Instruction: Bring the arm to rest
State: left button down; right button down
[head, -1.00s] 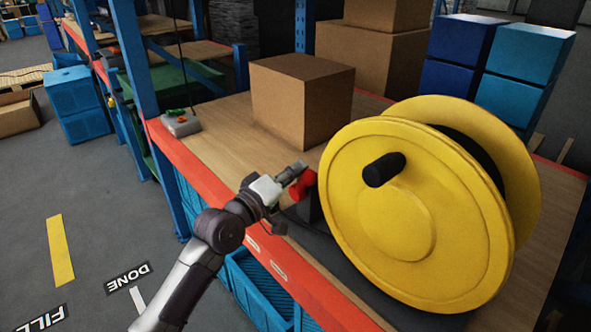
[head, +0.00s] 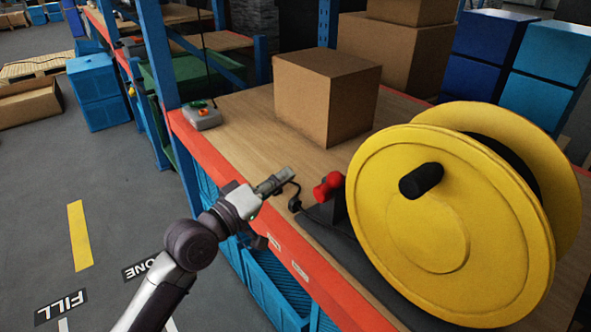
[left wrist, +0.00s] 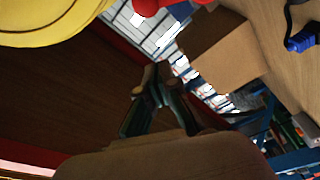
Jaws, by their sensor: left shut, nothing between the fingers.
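My left arm comes in from the bottom left in the head view. Its gripper (head: 285,180) is over the front edge of the wooden bench, left of the red knob. In the left wrist view the gripper's fingers (left wrist: 152,75) meet at their tips with nothing between them. The red knob (head: 328,187) sits on a dark stand beside the large yellow reel (head: 415,225), and a gap separates it from my gripper. My right gripper is not in view.
The wooden bench (head: 245,150) has an orange-red front edge. A cardboard box (head: 325,97) and a grey control box with buttons (head: 202,117) stand on it. Blue crates (head: 270,285) sit under the bench. The grey floor at left is open, with FILL and DONE markings.

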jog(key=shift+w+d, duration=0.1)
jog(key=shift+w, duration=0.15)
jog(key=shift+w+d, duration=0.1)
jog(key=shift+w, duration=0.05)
